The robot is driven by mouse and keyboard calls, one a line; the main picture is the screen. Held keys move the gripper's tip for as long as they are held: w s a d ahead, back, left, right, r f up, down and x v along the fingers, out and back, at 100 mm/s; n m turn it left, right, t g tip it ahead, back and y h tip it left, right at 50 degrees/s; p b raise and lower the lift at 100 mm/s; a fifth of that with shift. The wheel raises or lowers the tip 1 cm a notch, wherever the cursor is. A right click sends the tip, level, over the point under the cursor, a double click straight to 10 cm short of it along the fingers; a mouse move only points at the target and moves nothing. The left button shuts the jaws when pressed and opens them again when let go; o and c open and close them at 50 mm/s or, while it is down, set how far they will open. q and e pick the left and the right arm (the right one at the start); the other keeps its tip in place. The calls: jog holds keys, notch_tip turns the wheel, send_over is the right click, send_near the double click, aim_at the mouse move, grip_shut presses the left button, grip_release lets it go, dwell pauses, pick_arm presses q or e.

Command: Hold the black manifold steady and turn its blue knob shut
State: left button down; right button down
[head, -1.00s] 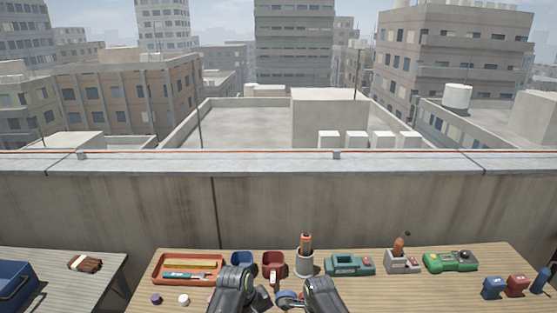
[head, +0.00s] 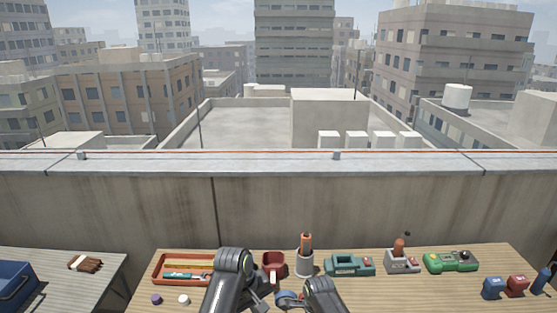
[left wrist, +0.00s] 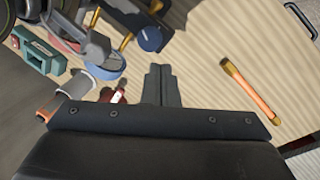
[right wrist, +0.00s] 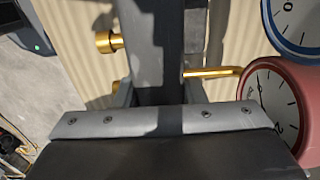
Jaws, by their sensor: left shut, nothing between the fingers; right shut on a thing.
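The black manifold (right wrist: 195,35) is in the grip of my right gripper (right wrist: 156,65), with brass fittings on both sides. Its red gauge (right wrist: 275,105) and blue gauge (right wrist: 295,22) show at the right of that view. In the left wrist view, the blue knob (left wrist: 148,38) sits on a brass stem near the top. My left gripper (left wrist: 161,72) is shut and empty, its fingertips a little below the knob in that picture and apart from it. In the head view my arms hide most of the manifold; its blue gauge (head: 287,296) shows between them.
The orange tray (head: 160,270), a red cup (head: 273,262), a grey holder with an orange tool (head: 304,262) and a teal device (head: 349,265) line the bench's back. An orange stick-shaped item (left wrist: 248,90) lies right of my left gripper.

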pick_arm(q)
notch_tip(320, 180, down, 6)
jog(key=s+d, duration=0.1)
jog(key=s, duration=0.1)
jog(key=shift+d, duration=0.35)
jog(key=shift+w, duration=0.15)
dwell(0.7)
jog(key=shift+w+a, duration=0.3)
jog(key=shift+w, duration=0.15)
jog(key=shift+w+a, duration=0.2)
jog(key=shift+w, duration=0.25)
jog(key=shift+w, duration=0.15)
dwell(0.5)
jog(key=shift+a, duration=0.1)
